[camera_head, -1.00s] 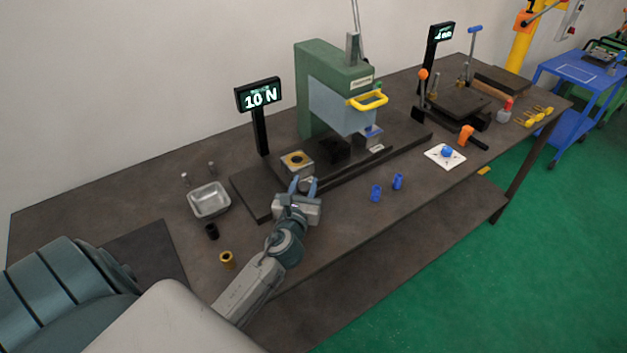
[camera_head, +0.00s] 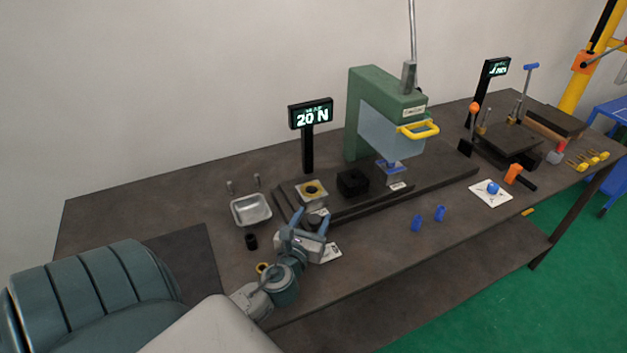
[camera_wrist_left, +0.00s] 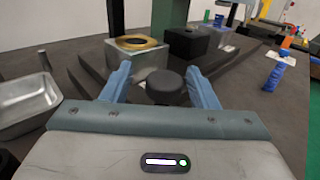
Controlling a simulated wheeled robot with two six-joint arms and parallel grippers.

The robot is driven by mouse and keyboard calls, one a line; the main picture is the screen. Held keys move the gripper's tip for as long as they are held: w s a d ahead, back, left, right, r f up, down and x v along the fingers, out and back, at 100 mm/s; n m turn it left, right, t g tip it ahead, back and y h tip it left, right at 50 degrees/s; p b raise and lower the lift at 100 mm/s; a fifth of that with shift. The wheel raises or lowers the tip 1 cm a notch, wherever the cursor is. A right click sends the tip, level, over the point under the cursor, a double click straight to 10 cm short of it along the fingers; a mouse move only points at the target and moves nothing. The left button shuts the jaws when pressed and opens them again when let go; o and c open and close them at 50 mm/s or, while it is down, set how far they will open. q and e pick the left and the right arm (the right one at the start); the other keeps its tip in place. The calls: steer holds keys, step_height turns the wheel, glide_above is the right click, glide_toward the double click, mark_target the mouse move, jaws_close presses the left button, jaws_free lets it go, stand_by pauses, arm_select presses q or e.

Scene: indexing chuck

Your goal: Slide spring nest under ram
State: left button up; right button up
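The spring nest appears to be the silver block with a gold ring on top (camera_head: 312,191), on the left part of the dark slide base of the press. It also shows in the left wrist view (camera_wrist_left: 138,56), just beyond my fingers. A dark round knob (camera_wrist_left: 167,87) stands in front of it, between the fingers. My left gripper (camera_head: 311,219) is open; I cannot tell whether its fingers touch the knob. A black block (camera_head: 352,183) is right of the nest. The green press (camera_head: 365,115) stands further right; its ram is mostly hidden behind the guard. My right gripper is not in view.
A metal tray (camera_head: 251,210) and a black cup (camera_head: 251,242) are left of the slide. The clear guard has a yellow handle (camera_head: 418,130). A display (camera_head: 311,114) reads 20 N. Blue cylinders (camera_head: 440,213) stand on the open bench front.

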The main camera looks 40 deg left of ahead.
arm_select(q)
steer(key=shift+s+d, duration=0.15)
steer(key=b+v, duration=0.3)
steer(key=v, duration=0.5)
steer(key=shift+s+d+f, duration=0.1)
steer(key=shift+s+f, duration=0.05)
steer(key=shift+s, duration=0.25)
steer(key=shift+b+v, duration=0.3)
steer(key=shift+v, duration=0.5)
steer(key=shift+r, duration=0.2)
